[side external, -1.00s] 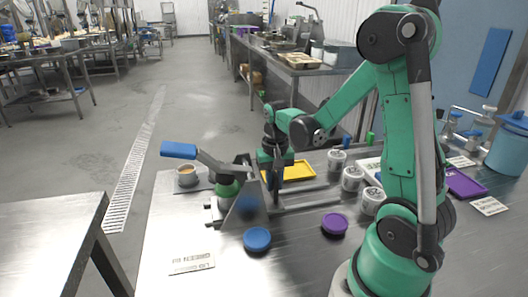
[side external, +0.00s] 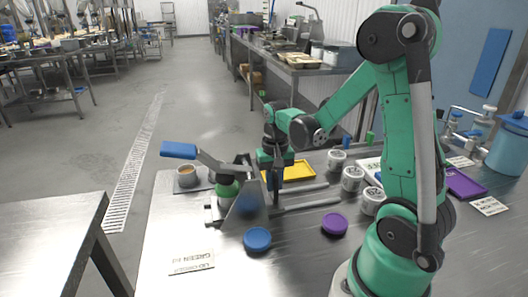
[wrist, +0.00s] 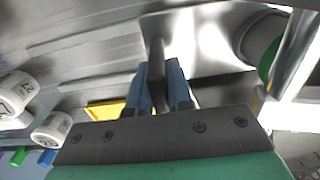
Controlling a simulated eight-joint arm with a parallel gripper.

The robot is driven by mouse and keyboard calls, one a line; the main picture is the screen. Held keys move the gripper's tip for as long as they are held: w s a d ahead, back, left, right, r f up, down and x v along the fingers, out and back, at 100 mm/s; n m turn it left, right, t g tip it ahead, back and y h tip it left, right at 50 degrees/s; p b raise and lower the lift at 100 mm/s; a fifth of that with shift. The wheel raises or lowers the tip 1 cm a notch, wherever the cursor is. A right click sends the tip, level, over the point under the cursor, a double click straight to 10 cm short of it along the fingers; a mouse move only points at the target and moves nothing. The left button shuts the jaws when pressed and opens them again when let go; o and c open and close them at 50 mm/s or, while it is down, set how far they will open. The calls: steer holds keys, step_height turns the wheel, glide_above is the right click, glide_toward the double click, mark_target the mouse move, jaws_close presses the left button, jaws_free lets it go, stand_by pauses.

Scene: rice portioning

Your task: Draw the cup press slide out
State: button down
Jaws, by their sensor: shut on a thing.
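The cup press (side external: 240,205) stands on the steel table, with a blue-handled lever (side external: 178,150) pointing left and a green part under the lever. Two metal rails (side external: 310,203) run right from its base. My gripper (side external: 276,180) is low at the right side of the press, over the rails. In the wrist view its blue fingers (wrist: 158,90) are closed on both sides of a dark upright grip of the slide (wrist: 156,62). A bright metal plate lies beyond that grip. The rest of the slide is mostly hidden by the press and my gripper.
A blue lid (side external: 257,239) and a purple lid (side external: 334,223) lie in front. Several white labelled cups (side external: 352,179) and a yellow tray (side external: 300,170) are right of and behind the rails.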

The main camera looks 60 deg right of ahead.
steer(key=shift+d, duration=0.1)
steer(key=s+d, duration=1)
steer(key=shift+s+d, duration=0.15)
steer(key=c, duration=0.8)
jaws_free()
steer(key=shift+r, duration=2.8)
steer(key=w+a+r+n+t, duration=0.2)
steer(key=w+a+n+t, duration=0.1)
steer(key=a, duration=0.9)
steer(key=w+a+r+n+t, duration=0.2)
steer(key=w+a+n+t, duration=0.2)
steer(key=a, duration=0.8)
steer(key=w+n, duration=0.2)
steer(key=shift+w+a, duration=0.3)
steer(key=shift+w, duration=0.1)
